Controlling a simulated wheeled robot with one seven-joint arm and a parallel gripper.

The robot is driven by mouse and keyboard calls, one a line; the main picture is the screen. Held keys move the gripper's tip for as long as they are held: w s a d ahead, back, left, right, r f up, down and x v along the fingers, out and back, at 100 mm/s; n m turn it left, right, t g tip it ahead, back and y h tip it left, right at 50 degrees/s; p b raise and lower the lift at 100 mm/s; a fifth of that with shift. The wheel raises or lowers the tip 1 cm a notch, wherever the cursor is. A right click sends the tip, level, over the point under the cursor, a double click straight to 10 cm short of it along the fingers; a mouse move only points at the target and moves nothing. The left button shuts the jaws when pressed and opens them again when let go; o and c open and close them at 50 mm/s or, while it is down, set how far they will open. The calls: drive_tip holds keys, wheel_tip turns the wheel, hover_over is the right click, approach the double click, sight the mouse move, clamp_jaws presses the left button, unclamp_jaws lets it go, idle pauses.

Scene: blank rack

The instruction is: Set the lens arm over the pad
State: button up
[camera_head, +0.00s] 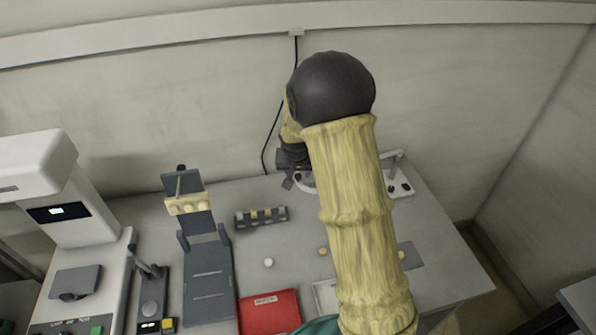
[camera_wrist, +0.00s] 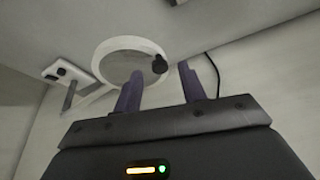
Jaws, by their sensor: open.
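The lens arm ends in a white ring lens (camera_wrist: 100,52) with a dark knob (camera_wrist: 159,64) on its rim. In the wrist view, a white link runs left from the ring to a base with dark knobs (camera_wrist: 66,74). In the head view, the white base (camera_head: 401,189) stands at the bench's back right and part of the ring (camera_head: 306,184) shows left of my forearm. My gripper (camera_wrist: 160,68) is open, with the knob appearing between its fingertips; contact cannot be told. A grey pad (camera_head: 411,248) lies at the right, partly behind my forearm.
A slotted rack (camera_head: 261,217) stands mid-bench, beside a dark stand (camera_head: 208,285). A red tray (camera_head: 268,311) and a pale tray (camera_head: 324,294) lie in front. Small discs lie nearby. White apparatus (camera_head: 82,235) fills the left. The wall is close behind.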

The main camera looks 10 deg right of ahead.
drive_tip(key=shift+w+f, duration=0.2)
drive_tip(key=shift+f, duration=0.3)
clamp_jaws()
